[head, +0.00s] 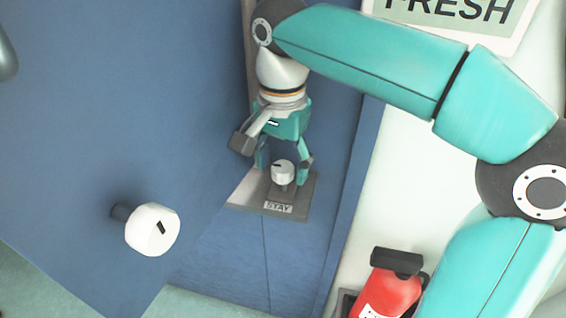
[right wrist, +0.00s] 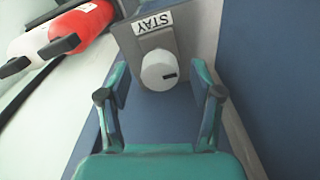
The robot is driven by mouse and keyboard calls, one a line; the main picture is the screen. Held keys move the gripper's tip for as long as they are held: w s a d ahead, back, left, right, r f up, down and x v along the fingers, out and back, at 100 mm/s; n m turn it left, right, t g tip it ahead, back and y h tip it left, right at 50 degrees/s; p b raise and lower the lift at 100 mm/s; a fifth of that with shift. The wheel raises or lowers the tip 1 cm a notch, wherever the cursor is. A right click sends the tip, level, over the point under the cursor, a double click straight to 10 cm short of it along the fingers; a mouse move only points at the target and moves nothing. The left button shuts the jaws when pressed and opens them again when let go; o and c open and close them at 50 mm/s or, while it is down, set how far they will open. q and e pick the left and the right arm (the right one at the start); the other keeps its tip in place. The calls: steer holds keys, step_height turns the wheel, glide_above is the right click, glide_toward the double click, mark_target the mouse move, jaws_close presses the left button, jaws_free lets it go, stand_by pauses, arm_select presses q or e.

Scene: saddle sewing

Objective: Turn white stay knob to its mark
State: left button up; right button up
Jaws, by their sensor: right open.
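The white stay knob (head: 283,171) stands on a grey plate (head: 240,204) with a "STAY" label on the blue surface. In the right wrist view the knob (right wrist: 160,70) shows a dark pointer line toward the right of its face. My right gripper (head: 285,172) is open, with its fingers around the knob's sides in the head view. In the right wrist view its fingertips (right wrist: 160,95) lie left and right of the knob, apart from it. I cannot see a mark on the plate. My left gripper is not in view.
A blue door (head: 100,110) with a white round knob (head: 152,230) fills the left, close to my right gripper. A red extinguisher (head: 388,293) stands at the lower right by a white wall. A "FRESH" sign (head: 450,15) hangs at the top right.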

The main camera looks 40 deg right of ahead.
steer(key=c, duration=1.1)
steer(key=shift+c, duration=0.2)
